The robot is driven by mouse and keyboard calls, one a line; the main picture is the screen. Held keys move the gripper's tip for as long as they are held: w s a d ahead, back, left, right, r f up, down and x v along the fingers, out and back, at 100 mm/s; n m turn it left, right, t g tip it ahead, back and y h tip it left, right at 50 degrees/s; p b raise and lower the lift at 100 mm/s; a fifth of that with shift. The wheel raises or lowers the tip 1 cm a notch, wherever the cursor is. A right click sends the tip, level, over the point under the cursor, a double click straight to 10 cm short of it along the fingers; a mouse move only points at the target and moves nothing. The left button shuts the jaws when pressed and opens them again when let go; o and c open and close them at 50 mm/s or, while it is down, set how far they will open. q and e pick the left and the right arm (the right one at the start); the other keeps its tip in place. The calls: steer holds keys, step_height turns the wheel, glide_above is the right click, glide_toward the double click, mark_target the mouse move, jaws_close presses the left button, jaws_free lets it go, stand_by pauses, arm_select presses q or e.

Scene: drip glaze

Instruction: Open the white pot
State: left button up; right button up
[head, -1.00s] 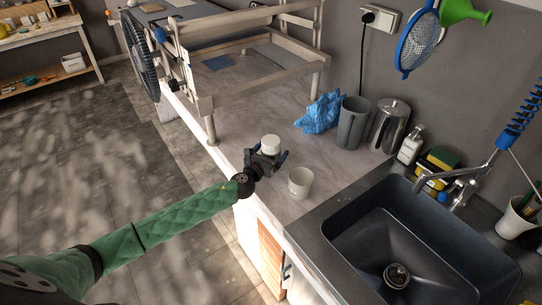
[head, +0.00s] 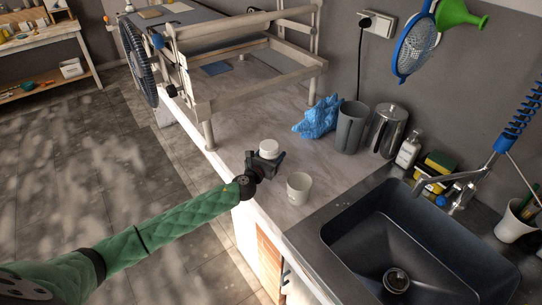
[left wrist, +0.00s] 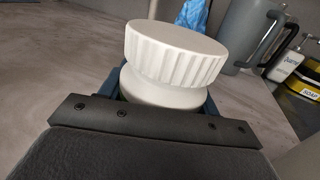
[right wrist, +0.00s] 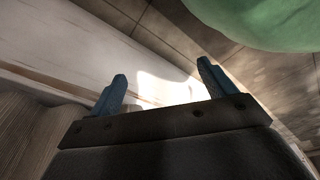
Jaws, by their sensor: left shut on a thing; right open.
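The white pot (head: 269,146) stands upright on the counter near its front edge. In the left wrist view its wide ridged lid (left wrist: 176,52) sits on top of the narrower body (left wrist: 160,92). My left gripper (head: 267,159) is shut around the pot's body, below the lid; its dark jaws hide the lower part. My right gripper (right wrist: 162,72) shows only in the right wrist view. It is open and empty, low beside the counter's front.
Behind are a blue crumpled cloth (head: 318,117), a grey mug (head: 351,127) and a metal pitcher (head: 387,129). The sink (head: 400,245) lies to the right, a wooden frame (head: 245,80) at the back left.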

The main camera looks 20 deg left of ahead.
mark_target(272, 143)
arm_select(q)
steer(key=shift+r, duration=0.45)
step_height(272, 143, up, 4)
steer(key=p, duration=0.4)
steer(key=shift+s+d+r+p, duration=0.15)
steer(key=shift+d+r+p, duration=0.15)
steer(key=shift+d+p, duration=0.25)
steer(key=shift+s+d+r+p, duration=0.15)
steer(key=shift+d+r+p, duration=0.1)
steer(key=shift+d+p, duration=0.3)
steer(key=s+d+r+p, duration=0.2)
steer(key=d+r, duration=0.3)
steer(key=d, duration=0.4)
steer(key=shift+s+p, duration=0.25)
steer(key=shift+p, duration=0.5)
arm_select(e)
steer(key=s+d+r+g, duration=0.1)
steer(key=s+d+r, duration=0.1)
steer(key=s, duration=1.3)
steer(key=shift+s+d, duration=0.3)
steer(key=shift+d, duration=0.25)
arm_select(q)
steer(key=o, duration=0.5)
steer(key=shift+c, duration=0.2)
steer(key=c, duration=0.7)
